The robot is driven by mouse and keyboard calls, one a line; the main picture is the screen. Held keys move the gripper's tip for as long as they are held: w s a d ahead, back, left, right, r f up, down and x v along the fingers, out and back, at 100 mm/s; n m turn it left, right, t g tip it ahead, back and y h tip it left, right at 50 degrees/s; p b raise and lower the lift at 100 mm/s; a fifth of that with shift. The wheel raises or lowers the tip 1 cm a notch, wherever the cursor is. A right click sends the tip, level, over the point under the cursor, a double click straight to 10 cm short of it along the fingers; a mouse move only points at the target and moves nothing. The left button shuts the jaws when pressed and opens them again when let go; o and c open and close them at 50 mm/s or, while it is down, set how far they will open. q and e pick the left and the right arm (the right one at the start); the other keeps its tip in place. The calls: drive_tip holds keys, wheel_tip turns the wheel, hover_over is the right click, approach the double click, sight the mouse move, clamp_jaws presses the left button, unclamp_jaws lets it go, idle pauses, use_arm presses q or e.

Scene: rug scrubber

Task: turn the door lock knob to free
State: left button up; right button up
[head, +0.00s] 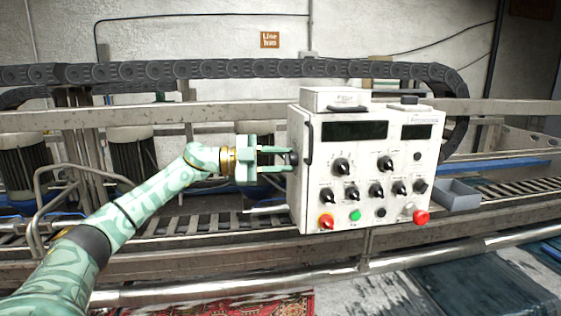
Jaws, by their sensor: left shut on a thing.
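The white control box (375,218) stands in the middle right of the head view. A small dark knob (291,158), which I take as the door lock knob, sticks out of its left side face. My left gripper (288,160) reaches it from the left, with its pale green fingers lying level, one above and one below. It is shut on this knob. The fingers hide part of the knob, and its turned angle cannot be told. My right gripper is not in view.
The box front carries several black dials (341,166), a dark display (355,130), a green button (355,215) and a red button (421,217). A dark handle (309,145) is on its left front edge. A metal rail (200,292) runs in front.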

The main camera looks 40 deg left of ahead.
use_arm(q)
drive_tip(key=shift+s+d+r+m+y+b, duration=0.1)
drive_tip(key=shift+m+y+b, duration=0.45)
drive_tip(key=shift+m, duration=2)
drive_tip(key=shift+w+a+f+m+y+b, duration=0.1)
drive_tip(key=shift+m+b, duration=0.8)
drive_tip(key=shift+m, duration=1.6)
drive_tip(key=shift+s+d+r+m+y+b, duration=0.1)
drive_tip(key=shift+m+y+b, duration=0.45)
drive_tip(key=shift+m, duration=2)
drive_tip(key=o, duration=0.9)
drive_tip(key=shift+o, duration=0.2)
drive_tip(key=shift+s, duration=0.1)
